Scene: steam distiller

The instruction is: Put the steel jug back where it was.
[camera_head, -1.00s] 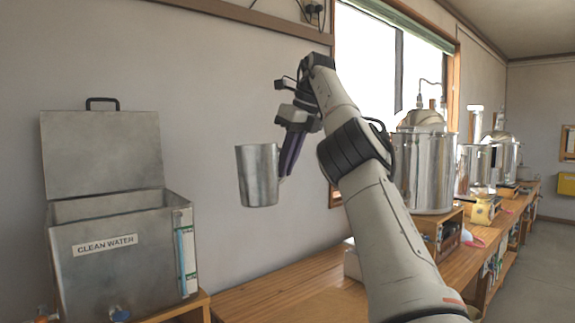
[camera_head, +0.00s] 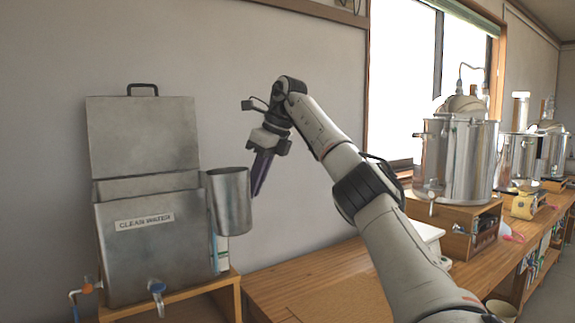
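The steel jug (camera_head: 231,202) is a plain metal cylinder with an open top. It hangs upright in the air and, in this view, overlaps the right edge of the clean water tank (camera_head: 158,255). My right gripper (camera_head: 258,176), on the arm coming in from the lower right, is at the jug's right side with its dark fingers pointing down. It appears shut on the jug there; the grip itself and any handle are hidden. My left gripper is not in view.
The tank's lid (camera_head: 143,137) stands open and a tap (camera_head: 157,287) is at its front. A wooden bench (camera_head: 320,285) runs right, largely clear beside the tank. A large steel still (camera_head: 455,160) stands on a wooden box (camera_head: 465,228) farther right.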

